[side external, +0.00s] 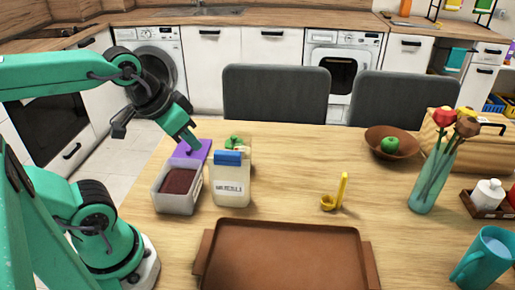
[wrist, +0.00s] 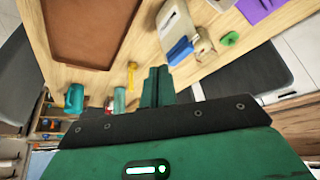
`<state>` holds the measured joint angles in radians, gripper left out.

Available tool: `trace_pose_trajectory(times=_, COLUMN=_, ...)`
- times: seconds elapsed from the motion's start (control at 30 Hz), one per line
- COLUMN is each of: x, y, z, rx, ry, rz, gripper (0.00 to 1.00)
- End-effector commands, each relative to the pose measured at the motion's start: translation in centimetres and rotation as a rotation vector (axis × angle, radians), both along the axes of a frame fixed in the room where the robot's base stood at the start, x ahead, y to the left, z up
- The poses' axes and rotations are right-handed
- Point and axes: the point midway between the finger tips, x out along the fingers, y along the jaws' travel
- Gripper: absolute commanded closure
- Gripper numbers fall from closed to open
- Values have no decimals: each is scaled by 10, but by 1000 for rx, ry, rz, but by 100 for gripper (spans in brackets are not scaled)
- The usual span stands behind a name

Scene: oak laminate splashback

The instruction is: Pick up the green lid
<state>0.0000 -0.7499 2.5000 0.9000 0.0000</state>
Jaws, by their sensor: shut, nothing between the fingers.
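A small green piece (side external: 234,141), which I take for the green lid, shows behind the blue-capped white container, partly hidden. In the wrist view the green lid (wrist: 229,38) lies near the table edge, beside a beige container (wrist: 202,42). My gripper (side external: 195,147) is shut and empty. It points down above the purple item, to the left of the green lid in the side view. In the wrist view my gripper's green fingers (wrist: 156,75) are together, apart from the lid.
A grey tub with brown contents (side external: 179,189), a purple flat item (side external: 192,149) and a white container with a blue cap (side external: 230,182) crowd this area. A brown tray (side external: 285,255), yellow scoop (side external: 335,195) and bowl (side external: 391,139) stand farther right. Chairs (side external: 276,93) line the far edge.

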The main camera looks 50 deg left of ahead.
Motion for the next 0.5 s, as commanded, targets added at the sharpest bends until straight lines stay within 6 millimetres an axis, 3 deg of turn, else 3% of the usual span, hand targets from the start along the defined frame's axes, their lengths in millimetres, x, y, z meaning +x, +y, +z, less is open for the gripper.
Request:
trace_pose_trajectory(times=0.07, x=0, y=0, z=0, rx=0, ry=0, rz=0, gripper=92)
trace_pose_trajectory(times=0.5, x=0, y=0, z=0, rx=0, ry=0, rz=0, gripper=9)
